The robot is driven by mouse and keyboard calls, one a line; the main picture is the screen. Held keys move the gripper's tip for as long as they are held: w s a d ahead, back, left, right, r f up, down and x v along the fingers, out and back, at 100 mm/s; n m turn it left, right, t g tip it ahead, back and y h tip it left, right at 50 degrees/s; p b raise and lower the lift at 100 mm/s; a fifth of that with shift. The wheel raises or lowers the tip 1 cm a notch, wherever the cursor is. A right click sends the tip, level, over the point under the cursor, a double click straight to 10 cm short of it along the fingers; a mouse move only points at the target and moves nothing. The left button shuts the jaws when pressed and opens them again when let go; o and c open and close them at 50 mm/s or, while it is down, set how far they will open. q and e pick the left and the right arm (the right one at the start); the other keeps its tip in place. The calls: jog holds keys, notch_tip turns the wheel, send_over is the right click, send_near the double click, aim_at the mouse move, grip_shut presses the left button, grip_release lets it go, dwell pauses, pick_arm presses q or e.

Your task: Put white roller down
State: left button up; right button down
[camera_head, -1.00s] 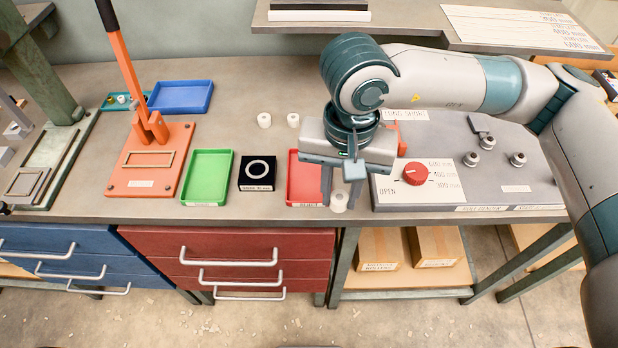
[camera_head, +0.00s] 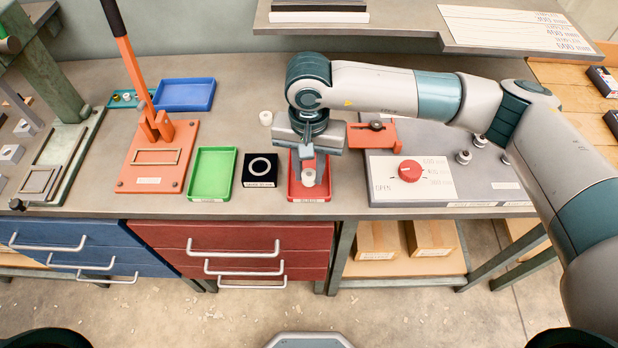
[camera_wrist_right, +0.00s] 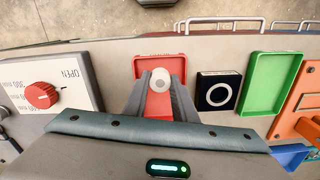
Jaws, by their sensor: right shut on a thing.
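The white roller (camera_head: 309,179) is between the fingers of my right gripper (camera_head: 308,174), which is shut on it. In the head view the roller appears over the red tray (camera_head: 316,193); whether it touches the tray floor I cannot tell. In the right wrist view the roller (camera_wrist_right: 160,80) shows at the fingertips, in front of the red tray (camera_wrist_right: 147,68). The gripper hides the tray's back part. My left gripper is not in view.
A black block with a white ring (camera_head: 260,169) and a green tray (camera_head: 212,174) stand left of the red tray. Another white roller (camera_head: 266,117) stands behind. A grey unit with a red knob (camera_head: 410,171) is at right. The orange press (camera_head: 157,155) is at left.

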aim_at(309, 174)
jog(key=shift+f+p, duration=0.3)
jog(key=shift+p, duration=0.1)
notch_tip(309, 174, down, 3)
jog(key=shift+r+p, duration=0.15)
jog(key=shift+p, duration=0.75)
jog(key=shift+f, duration=0.3)
jog(key=shift+f+b, duration=0.2)
jog(key=shift+b, duration=0.1)
jog(key=c, duration=1.5)
grip_release()
jog(key=shift+o, duration=0.2)
jog(key=shift+r, duration=0.15)
